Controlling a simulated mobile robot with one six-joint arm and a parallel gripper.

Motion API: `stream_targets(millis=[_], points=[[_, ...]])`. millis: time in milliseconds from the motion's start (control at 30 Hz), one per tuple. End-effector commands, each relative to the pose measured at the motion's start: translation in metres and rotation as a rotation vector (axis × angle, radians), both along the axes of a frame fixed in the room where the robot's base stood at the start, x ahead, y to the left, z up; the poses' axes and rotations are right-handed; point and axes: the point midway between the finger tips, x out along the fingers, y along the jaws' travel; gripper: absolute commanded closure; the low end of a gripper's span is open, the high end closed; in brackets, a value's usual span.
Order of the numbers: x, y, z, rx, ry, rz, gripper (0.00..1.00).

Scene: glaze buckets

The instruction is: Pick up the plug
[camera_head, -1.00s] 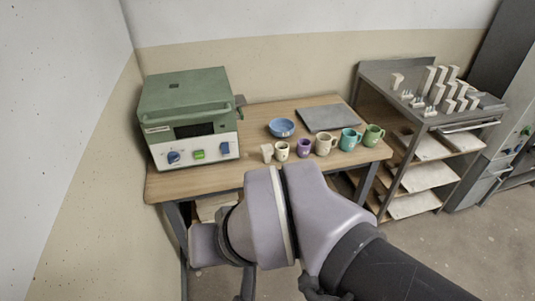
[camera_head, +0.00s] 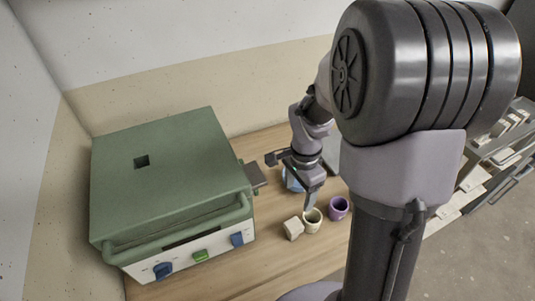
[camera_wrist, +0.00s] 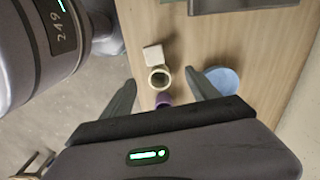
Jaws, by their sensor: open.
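The plug appears to be the small cream block (camera_head: 293,228) standing on the wooden table, just left of a cream cup (camera_head: 313,220). In the wrist view the block (camera_wrist: 154,54) lies beyond my fingertips, and the cup (camera_wrist: 160,78) shows between them. My gripper (camera_head: 311,203) is open and empty, pointing down above the cup, to the right of the block. Both fingers show in the wrist view (camera_wrist: 160,80).
A purple cup (camera_head: 339,208) stands right of the cream cup. A blue bowl (camera_head: 292,181) is partly hidden behind my gripper. The kiln stands at the left, with a dark latch (camera_head: 256,175) on its side. A metal rack (camera_head: 495,155) is at the right. The table front (camera_head: 270,265) is bare.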

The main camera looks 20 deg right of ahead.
Motion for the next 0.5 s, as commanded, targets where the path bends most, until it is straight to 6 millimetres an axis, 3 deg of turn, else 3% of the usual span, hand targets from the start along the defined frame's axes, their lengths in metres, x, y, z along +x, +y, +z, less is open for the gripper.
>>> stream_targets(millis=[300,500], points=[[-0.002,0.000,-0.090,0.002,0.010,-0.008,0.31],[-0.002,0.000,-0.124,0.001,0.007,-0.009,0.31]])
